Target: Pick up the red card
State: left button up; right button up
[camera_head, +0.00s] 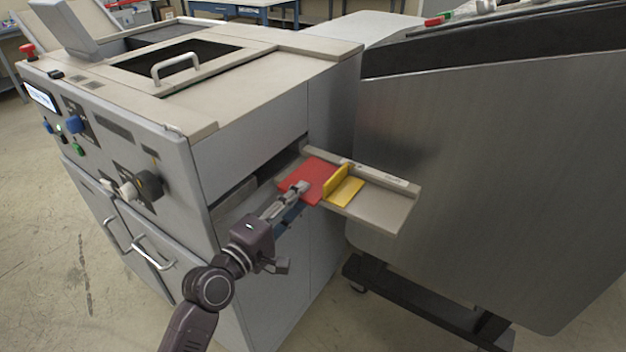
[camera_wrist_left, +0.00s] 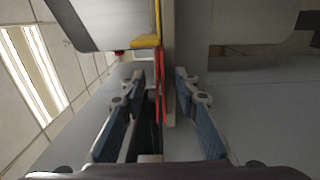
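The red card (camera_head: 315,178) lies on a grey tray (camera_head: 382,211) that juts from the side of the large machine, beside a yellow bracket (camera_head: 347,191). My left gripper (camera_head: 299,188) is at the card's near edge, its arm coming in from the lower left. In the left wrist view the gripper (camera_wrist_left: 158,78) is open, with blue-padded fingers apart. The card (camera_wrist_left: 160,92) shows there as a thin red strip edge-on between the fingers. Neither finger clearly touches it. The fingertips hide a small part of the card in the head view. My right gripper is not in view.
The grey machine (camera_head: 255,100) with knobs and a red button fills the left. A large metal-sided unit (camera_head: 480,150) stands close on the right. The floor (camera_head: 50,220) at left is clear.

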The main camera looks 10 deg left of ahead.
pick_arm(q)
grip_shut()
jog(key=shift+r, duration=0.1)
dwell(0.4)
